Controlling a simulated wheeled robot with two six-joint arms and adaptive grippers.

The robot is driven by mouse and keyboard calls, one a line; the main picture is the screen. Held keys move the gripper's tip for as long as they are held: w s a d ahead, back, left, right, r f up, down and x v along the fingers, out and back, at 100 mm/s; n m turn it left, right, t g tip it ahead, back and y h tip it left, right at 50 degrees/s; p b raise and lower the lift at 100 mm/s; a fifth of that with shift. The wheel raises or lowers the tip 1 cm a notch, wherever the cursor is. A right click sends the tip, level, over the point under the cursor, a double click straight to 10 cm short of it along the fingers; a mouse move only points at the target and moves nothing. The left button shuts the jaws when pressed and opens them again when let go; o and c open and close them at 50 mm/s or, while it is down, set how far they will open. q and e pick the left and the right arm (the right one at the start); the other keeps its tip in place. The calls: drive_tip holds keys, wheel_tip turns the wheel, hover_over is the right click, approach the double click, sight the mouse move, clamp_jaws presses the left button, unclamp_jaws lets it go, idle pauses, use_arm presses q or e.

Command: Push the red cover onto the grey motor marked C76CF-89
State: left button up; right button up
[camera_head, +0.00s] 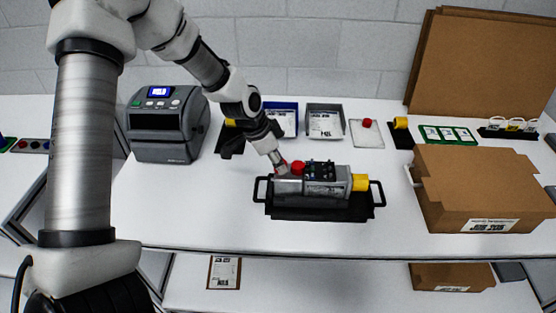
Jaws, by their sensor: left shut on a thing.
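The grey motor (327,185) lies along a black tray (320,211) with a handle at each end, in the middle of the white table. A dark block sits on top of it, and its right end is yellow. The marking on its label is too small to read. A red cover (298,168) sits at the top of the motor, left of the dark block; I cannot tell whether it is fully seated.
A label printer (168,124) stands at the back left. A blue bin (281,117) and a grey bin (325,122) stand behind the tray. A cardboard box (475,187) stands on the right. Flat cardboard sheets (483,65) lean on the wall. The table in front of the tray is clear.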

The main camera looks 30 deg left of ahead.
use_arm(q)
drive_tip(key=shift+f, duration=0.2)
drive_tip(key=o, duration=0.7)
drive_tip(key=shift+o, duration=0.2)
drive_tip(key=v, duration=1.2)
drive_tip(key=shift+w, duration=0.1)
